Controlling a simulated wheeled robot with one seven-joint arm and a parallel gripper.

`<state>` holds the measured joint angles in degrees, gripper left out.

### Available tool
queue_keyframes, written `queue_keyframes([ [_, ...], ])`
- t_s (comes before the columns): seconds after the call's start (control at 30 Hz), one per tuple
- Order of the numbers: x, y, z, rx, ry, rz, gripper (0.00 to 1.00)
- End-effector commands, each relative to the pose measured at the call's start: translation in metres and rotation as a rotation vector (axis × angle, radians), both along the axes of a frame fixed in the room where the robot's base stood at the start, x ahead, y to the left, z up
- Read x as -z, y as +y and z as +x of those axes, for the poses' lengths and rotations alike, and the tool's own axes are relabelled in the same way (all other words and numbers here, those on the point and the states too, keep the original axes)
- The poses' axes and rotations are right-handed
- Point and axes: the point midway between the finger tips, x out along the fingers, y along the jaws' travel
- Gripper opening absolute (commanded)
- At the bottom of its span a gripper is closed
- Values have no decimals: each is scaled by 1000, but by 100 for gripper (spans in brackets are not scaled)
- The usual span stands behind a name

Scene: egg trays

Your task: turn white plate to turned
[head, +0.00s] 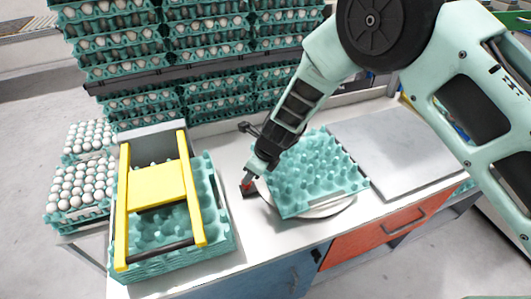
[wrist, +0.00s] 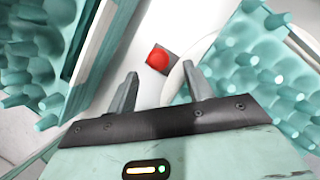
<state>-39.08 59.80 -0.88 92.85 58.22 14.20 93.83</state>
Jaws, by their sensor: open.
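The white plate (head: 328,209) lies on the white counter, mostly hidden under a teal egg tray (head: 305,177); its rim shows at the front and left. In the wrist view a curved piece of the plate's edge (wrist: 174,86) shows beside the right finger. My gripper (head: 252,179) is low at the plate's left edge, pointing down. In the wrist view my gripper (wrist: 160,70) has its fingers apart with nothing held between them. A red button (wrist: 158,59) on a small dark base shows just beyond the fingertips; I cannot tell whether they touch it.
A yellow frame (head: 157,185) stands over a stack of teal trays (head: 222,228) to the left. A grey metal plate (head: 395,145) covers the counter at right. Stacked egg trays (head: 212,85) stand behind. Bare counter (head: 262,232) shows in front of the gripper.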

Motion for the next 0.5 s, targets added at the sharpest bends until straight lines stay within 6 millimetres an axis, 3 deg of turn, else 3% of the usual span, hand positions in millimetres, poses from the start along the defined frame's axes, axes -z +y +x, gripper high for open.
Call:
queue_keyframes([
  [0.3,-62,-23,-9,-2,-4,2,52],
  [0.5,-94,-36,-13,-1,-3,2,52],
])
